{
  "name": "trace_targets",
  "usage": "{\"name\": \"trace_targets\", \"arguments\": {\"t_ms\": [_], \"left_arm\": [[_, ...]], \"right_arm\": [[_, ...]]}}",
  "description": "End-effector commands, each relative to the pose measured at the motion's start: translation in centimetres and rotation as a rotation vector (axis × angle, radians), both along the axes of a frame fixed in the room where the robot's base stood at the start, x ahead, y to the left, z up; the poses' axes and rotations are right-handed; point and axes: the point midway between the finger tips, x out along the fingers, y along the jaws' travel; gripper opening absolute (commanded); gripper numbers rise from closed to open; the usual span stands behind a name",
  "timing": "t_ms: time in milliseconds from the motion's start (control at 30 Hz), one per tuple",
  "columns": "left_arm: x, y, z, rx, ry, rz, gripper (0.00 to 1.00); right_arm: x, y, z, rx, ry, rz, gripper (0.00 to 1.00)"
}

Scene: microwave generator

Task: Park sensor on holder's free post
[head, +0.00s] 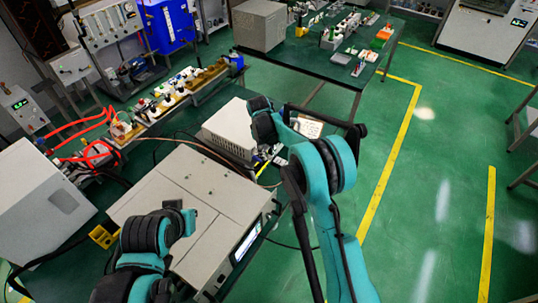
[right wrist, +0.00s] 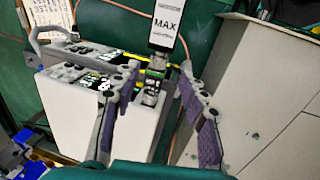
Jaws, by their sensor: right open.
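In the right wrist view, a slim upright piece with a black and white face marked MAX (right wrist: 168,32) stands beyond my fingertips, in line with the gap. A green and metal part (right wrist: 154,84) shows below it, between the fingers. I cannot tell for sure whether these are the sensor and holder post. My right gripper (right wrist: 158,74) is open, with purple pads either side of the gap and nothing clearly clasped. In the head view, my right arm reaches over the bench and hides much of that spot.
A white box (right wrist: 75,115) stands left of my right fingers, and a large pale cabinet (right wrist: 262,85) stands close on the right. In the head view, the large instrument (head: 185,205) fills the bench front. A wooden rack (head: 180,95) with several small parts lies farther back.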

Motion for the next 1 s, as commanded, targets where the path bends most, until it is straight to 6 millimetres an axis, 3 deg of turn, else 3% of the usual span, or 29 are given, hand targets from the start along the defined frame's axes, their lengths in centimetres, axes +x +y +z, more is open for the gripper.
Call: {"name": "trace_targets", "arguments": {"t_ms": [100,300,667,833,1000], "left_arm": [[0.0,0.0,-0.1,0.000,0.000,0.000,0.00],[0.0,0.0,0.0,0.000,0.000,0.000,0.00],[0.0,0.0,0.0,0.000,0.000,0.000,0.00],[0.0,0.0,0.0,0.000,0.000,0.000,0.00],[0.0,0.0,0.0,0.000,0.000,0.000,0.00]], "right_arm": [[0.4,-0.3,-2.1,0.001,-0.001,-0.002,0.43],[0.8,-0.6,-4.6,0.001,-0.002,-0.003,0.43],[0.9,-0.7,-5.3,0.001,-0.002,-0.003,0.43],[0.9,-0.7,-5.2,0.001,-0.002,-0.003,0.01],[0.9,-0.7,-5.2,0.001,-0.003,-0.003,0.00]]}}
